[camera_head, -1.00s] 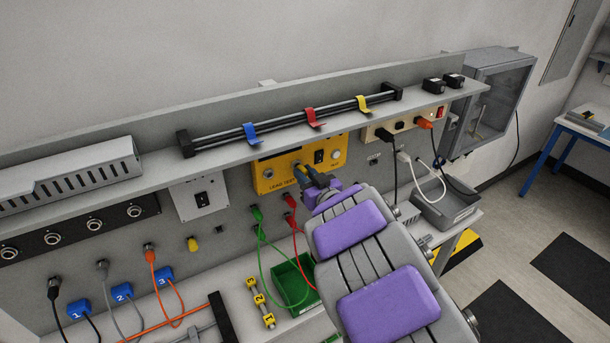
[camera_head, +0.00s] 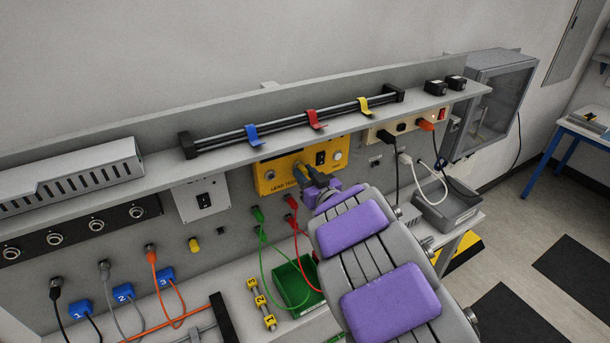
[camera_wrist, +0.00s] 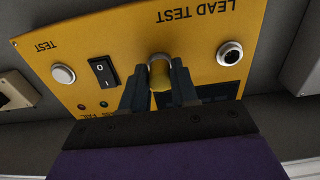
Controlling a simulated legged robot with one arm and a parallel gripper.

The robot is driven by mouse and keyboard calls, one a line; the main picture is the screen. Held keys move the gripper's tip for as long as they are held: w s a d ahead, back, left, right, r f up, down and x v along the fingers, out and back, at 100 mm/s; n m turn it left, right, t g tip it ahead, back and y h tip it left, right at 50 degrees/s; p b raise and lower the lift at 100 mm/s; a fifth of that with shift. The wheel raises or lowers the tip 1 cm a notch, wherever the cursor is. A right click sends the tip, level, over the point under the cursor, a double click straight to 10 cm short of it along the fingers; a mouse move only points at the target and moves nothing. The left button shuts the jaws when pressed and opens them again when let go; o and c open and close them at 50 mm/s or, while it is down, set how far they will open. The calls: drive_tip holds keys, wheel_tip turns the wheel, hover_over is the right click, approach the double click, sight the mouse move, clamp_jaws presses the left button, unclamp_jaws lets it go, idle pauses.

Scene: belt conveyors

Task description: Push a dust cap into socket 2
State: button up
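My gripper (camera_head: 313,175) is at the front of the yellow LEAD TEST box (camera_head: 281,186). In the wrist view the box (camera_wrist: 205,25) appears upside down. The dark fingers (camera_wrist: 160,78) stand on both sides of a yellow dust cap (camera_wrist: 160,76) and look closed on it. The cap's far end meets a round metal ring on the box face; how deep it sits cannot be told. An open round socket (camera_wrist: 230,53) is beside it on the box. Another yellow cap (camera_head: 194,244) is on the grey wall panel, left of a small dark round socket (camera_head: 221,231).
A shelf (camera_head: 220,155) with a rail of coloured hooks runs above the box. Green and red leads (camera_head: 292,205) hang just below it. A green bin (camera_head: 292,283) and numbered yellow pieces (camera_head: 261,303) are on the bench. Blue numbered blocks (camera_head: 122,293) are at left.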

drive_tip(key=o, duration=0.4)
drive_tip(key=shift+o, duration=0.2)
